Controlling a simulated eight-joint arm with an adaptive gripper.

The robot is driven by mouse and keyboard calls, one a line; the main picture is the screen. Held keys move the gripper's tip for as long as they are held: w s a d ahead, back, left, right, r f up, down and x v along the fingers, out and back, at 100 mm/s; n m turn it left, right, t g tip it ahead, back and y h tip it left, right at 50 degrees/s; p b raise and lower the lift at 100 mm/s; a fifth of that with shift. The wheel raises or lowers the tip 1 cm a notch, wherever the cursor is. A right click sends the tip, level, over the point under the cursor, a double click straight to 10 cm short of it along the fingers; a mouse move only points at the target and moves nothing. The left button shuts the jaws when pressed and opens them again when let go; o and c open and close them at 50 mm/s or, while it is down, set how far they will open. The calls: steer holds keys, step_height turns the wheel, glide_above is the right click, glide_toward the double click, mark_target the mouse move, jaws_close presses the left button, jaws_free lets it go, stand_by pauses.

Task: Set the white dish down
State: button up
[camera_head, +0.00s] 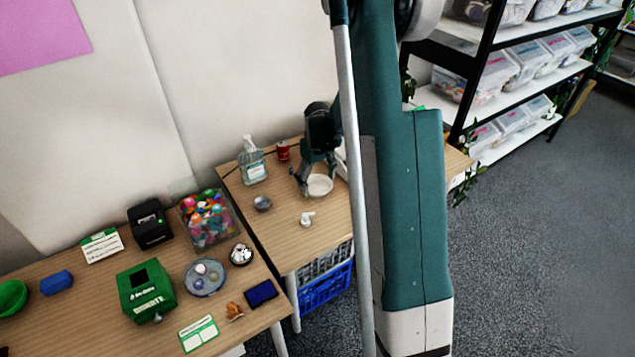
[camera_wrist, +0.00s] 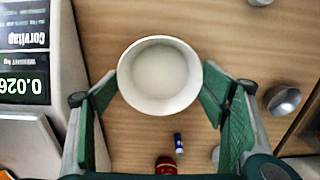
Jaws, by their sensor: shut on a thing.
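The white dish (camera_wrist: 160,77) is a round, shallow, plain bowl, upright and empty as far as I can see. My gripper (camera_wrist: 160,98) is shut on it, with one green finger at each side of its rim. In the head view the dish (camera_head: 320,186) is at the end of my gripper (camera_head: 311,180), over the right-hand wooden table (camera_head: 279,226). I cannot tell whether its base touches the wood. My arm hides part of the table's right side.
A scale with a display (camera_wrist: 24,70) stands close left of the dish in the wrist view. A small metal bowl (camera_head: 262,203), a white object (camera_head: 307,219), a pump bottle (camera_head: 252,164) and a red can (camera_head: 283,151) are nearby. Bare wood lies between them.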

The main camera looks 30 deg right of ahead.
mark_target(317, 189)
steer(key=o, duration=0.9)
step_height(317, 189, up, 12)
steer(key=shift+r+p, duration=0.15)
steer(key=shift+p, duration=1.1)
